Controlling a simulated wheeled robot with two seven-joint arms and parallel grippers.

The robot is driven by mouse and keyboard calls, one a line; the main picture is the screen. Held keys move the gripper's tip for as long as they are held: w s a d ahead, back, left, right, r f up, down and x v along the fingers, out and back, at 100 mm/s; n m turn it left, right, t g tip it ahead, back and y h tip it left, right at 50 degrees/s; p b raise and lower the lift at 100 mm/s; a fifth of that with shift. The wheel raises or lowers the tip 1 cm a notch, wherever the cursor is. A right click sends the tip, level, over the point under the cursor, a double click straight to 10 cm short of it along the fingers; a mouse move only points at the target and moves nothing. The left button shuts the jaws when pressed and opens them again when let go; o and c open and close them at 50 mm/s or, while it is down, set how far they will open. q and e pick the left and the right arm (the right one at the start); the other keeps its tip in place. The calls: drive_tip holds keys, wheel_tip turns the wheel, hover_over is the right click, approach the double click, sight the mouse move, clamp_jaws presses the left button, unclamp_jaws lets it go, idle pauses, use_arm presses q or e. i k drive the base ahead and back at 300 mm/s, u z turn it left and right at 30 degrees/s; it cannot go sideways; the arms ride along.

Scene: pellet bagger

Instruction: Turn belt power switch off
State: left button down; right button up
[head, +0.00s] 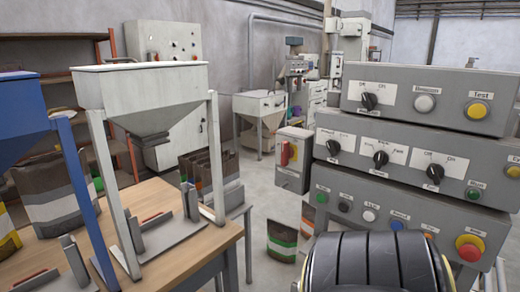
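A grey control panel stands at the right in three tiers. A black rotary switch (368,101) marked Off and On sits on the top tier. Another black rotary switch (435,174), also with an Off/On-like plate, sits at the right of the middle tier. A grey box with a red handle switch (285,154) on a yellow plate stands left of the panel. The labels are too small to tell which one is belt power, and the knob positions are unclear. Neither of my grippers is in view.
More knobs (380,159) and coloured buttons, with a red stop button (469,248), crowd the panel. A dark ribbed rounded part (380,262) fills the bottom centre. A wooden table (185,235) with a white hopper (140,90) stands left. Bare floor (255,195) shows between.

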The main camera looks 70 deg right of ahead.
sight(287, 153)
drive_tip(key=z, duration=0.85)
drive_tip(key=i, duration=0.95)
drive_tip(key=z, duration=1.1)
